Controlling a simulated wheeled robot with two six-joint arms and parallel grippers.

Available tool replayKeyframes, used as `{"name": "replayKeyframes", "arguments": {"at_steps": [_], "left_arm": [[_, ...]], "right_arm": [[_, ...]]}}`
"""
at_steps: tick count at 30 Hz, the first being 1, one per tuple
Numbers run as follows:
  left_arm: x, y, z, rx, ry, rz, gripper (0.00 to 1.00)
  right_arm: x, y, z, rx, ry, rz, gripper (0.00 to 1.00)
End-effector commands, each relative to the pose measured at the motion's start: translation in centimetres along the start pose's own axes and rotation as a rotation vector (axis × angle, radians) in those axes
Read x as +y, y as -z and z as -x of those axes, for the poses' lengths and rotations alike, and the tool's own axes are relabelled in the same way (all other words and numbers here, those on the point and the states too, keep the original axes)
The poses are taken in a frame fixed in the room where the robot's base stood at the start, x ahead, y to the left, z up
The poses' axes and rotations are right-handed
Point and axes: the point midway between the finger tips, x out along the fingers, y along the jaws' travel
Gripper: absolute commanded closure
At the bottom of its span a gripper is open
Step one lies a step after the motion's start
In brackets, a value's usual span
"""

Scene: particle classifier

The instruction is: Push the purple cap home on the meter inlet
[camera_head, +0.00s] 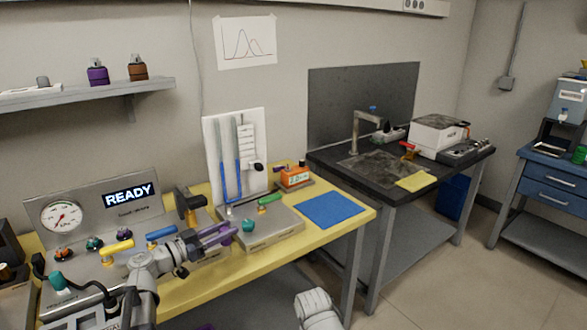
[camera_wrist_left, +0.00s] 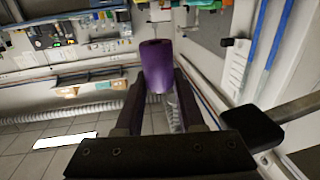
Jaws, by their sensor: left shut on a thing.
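My left gripper (camera_head: 214,236) reaches in over the yellow bench from the lower left. It is shut on the purple cap (camera_wrist_left: 156,66), a short cylinder that sticks out past its fingertips in the left wrist view. The cap is held in the air, apart from the meter. A small orange meter (camera_head: 295,178) with a lit display stands at the back of the bench, right of the glass tubes. A dark purple part shows at its left side; I cannot make out its inlet clearly. My right gripper is not in view.
A grey box (camera_head: 265,236) with a teal knob and a green-handled valve lies between the gripper and the meter. A U-tube board (camera_head: 238,150) stands behind it. A blue mat (camera_head: 328,210) lies flat at right. A gauge panel (camera_head: 95,222) reading READY stands left.

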Motion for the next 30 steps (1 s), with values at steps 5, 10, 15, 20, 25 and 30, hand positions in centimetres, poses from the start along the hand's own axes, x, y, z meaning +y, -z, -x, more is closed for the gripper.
{"name": "replayKeyframes", "arguments": {"at_steps": [5,10,15,20,25,30], "left_arm": [[0.0,2.0,0.0,0.000,0.000,0.000,1.00],[0.0,5.7,0.0,0.000,0.000,0.000,1.00],[0.0,10.4,0.0,0.000,0.000,0.000,1.00],[0.0,13.9,0.0,0.000,0.000,0.000,1.00],[0.0,14.9,0.0,0.000,0.000,0.000,1.00],[0.0,14.6,0.0,0.000,0.000,0.000,1.00]], "right_arm": [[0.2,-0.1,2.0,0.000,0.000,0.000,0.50],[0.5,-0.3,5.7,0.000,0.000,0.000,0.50],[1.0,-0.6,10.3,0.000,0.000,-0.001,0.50],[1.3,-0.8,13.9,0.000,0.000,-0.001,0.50],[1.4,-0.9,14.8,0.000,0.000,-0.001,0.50],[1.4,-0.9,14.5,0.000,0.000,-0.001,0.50]]}}
